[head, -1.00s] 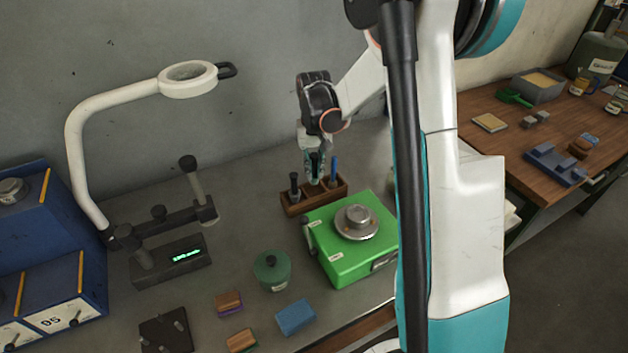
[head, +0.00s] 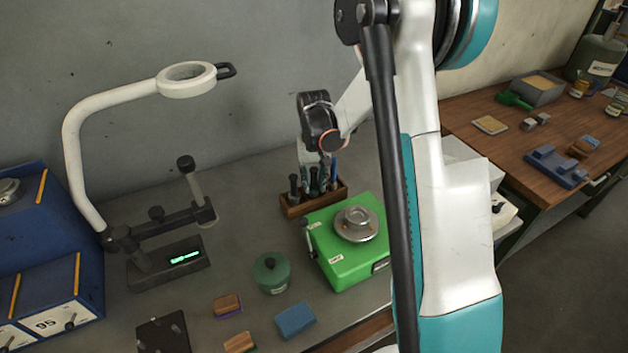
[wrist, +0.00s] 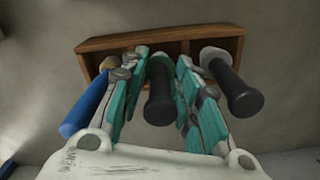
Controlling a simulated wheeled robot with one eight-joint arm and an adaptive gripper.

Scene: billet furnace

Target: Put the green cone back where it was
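The green cone's tool (wrist: 160,92) has a black handle and a green collar. It stands in the middle of a wooden rack (wrist: 140,40), with its lower end hidden. My gripper (wrist: 163,68) has its teal fingers on both sides of the collar, apparently closed on it. In the head view my gripper (head: 315,182) is down at the rack (head: 292,210), and its fingers partly hide the tool. A blue-handled tool (wrist: 88,103) with a tan collar is on the left in the wrist view, and a black-handled tool (wrist: 235,88) with a grey collar is on the right.
A green box scale (head: 345,268) with a round metal pan stands just in front of the rack. A green lidded pot (head: 270,275) and a blue block (head: 295,319) are nearer. A magnifier lamp (head: 85,150) stands at left. The wall is close behind.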

